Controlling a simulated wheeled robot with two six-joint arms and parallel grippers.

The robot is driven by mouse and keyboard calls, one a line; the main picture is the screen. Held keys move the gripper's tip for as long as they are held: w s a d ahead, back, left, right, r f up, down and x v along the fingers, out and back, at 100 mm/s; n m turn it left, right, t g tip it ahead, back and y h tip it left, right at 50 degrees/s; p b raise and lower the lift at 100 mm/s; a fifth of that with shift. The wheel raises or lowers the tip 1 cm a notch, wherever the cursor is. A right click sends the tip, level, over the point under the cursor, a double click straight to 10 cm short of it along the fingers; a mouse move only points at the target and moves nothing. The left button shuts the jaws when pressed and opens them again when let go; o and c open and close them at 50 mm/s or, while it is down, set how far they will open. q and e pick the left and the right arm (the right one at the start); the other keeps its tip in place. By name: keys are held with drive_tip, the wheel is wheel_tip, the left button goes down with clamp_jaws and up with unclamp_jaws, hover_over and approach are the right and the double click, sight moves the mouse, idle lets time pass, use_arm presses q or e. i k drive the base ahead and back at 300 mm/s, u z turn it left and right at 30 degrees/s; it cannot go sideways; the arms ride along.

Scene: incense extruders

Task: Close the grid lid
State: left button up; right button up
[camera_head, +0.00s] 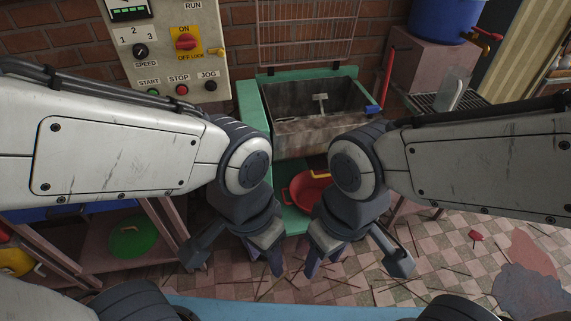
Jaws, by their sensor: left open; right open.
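The grid lid (306,35) is a wire mesh panel that stands raised at the back of the green extruder (252,100), in front of the brick wall. Its top edge is cut off by the frame. Below it the grey metal hopper (300,135) is open, with a small T-shaped metal part inside. My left gripper (233,262) is open and empty, low in front of the machine. My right gripper (355,264) is open and empty beside it, to the right. Both are well apart from the lid.
A control panel (165,50) with knobs and buttons is left of the hopper. A red lever (387,72) stands at the hopper's right. A red bowl (308,188) sits below the hopper. A blue pot (440,20) is on a block at back right.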

sight(337, 62)
drive_tip(key=z, duration=0.3)
drive_tip(key=i, duration=1.25)
drive_tip(key=z, duration=1.1)
drive_tip(key=k, duration=1)
drive_tip(key=u, duration=1.4)
